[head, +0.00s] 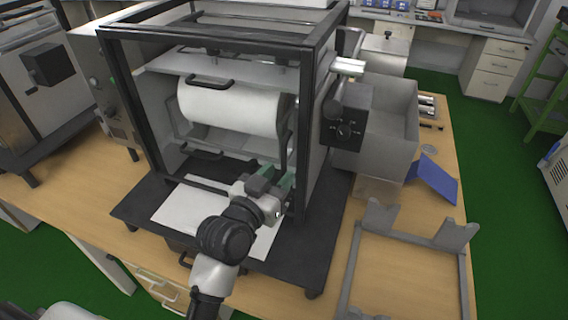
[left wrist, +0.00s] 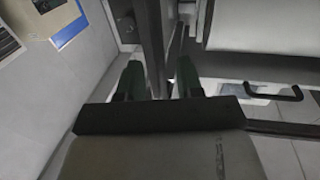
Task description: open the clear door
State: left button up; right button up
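The black-framed test machine (head: 302,95) stands on the table with a white cylinder (head: 232,108) inside. Its clear door is hard to make out against the interior; a dark upright bar (head: 284,145) shows at the front right side. My left gripper (head: 279,177) is at the lower right of the machine's front, close to this bar. In the left wrist view its two green fingers (left wrist: 160,80) are apart, with a dark bar (left wrist: 152,40) running between or just beyond them. I cannot tell whether they touch it. My right gripper is not in view.
A black control box with knobs (head: 346,125) and a grey bin (head: 392,115) stand right of the machine. A grey metal frame (head: 408,240) lies at the front right. A white sheet (head: 183,212) lies on the black base. Another machine (head: 40,85) stands at the left.

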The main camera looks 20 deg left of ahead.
pick_arm(q)
jog(key=shift+x, duration=1.4)
jog(key=shift+c, duration=0.4)
grip_shut()
